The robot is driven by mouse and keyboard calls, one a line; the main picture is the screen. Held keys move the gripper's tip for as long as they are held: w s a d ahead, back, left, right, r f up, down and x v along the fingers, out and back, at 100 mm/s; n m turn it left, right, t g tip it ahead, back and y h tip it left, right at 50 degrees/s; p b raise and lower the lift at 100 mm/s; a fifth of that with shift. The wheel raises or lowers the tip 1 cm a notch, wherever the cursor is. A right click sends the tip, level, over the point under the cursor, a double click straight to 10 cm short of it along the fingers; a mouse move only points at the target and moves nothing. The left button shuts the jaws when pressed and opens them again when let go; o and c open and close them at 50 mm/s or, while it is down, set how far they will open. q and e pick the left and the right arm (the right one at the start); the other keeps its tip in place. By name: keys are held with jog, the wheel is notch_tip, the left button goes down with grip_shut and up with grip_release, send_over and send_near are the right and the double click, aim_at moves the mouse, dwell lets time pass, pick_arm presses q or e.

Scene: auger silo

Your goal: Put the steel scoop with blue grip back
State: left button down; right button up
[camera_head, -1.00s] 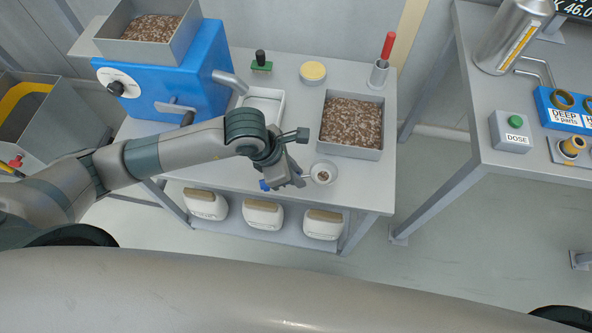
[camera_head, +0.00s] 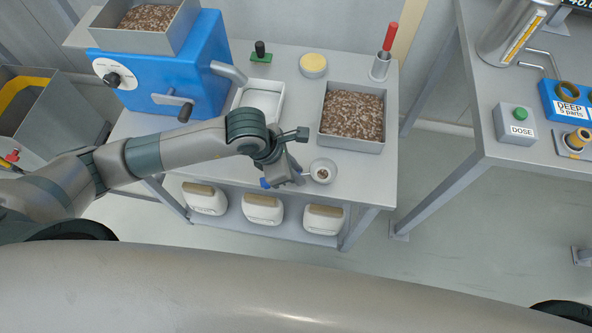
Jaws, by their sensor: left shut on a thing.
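The steel scoop (camera_head: 322,171) shows its round bowl at the front of the grey table (camera_head: 230,167), with a little brown material in it. Part of its blue grip (camera_head: 265,183) shows on the left side of my gripper. My left gripper (camera_head: 292,178) is shut on the scoop between the bowl and the end of the grip; its fingers hide the middle of the handle. I cannot tell whether the bowl touches the table. My right gripper is not in view.
A tray of brown-white granules (camera_head: 352,142) stands right behind the scoop. A white tray (camera_head: 262,95) is behind my wrist, beside the blue machine (camera_head: 215,60). A red-handled tool in a holder (camera_head: 381,62), a yellow-topped dish (camera_head: 313,65) and a green-based block (camera_head: 261,56) stand at the back.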

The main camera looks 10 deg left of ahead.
pick_arm(q)
jog(key=shift+f+b, duration=0.3)
jog(key=shift+f, duration=0.05)
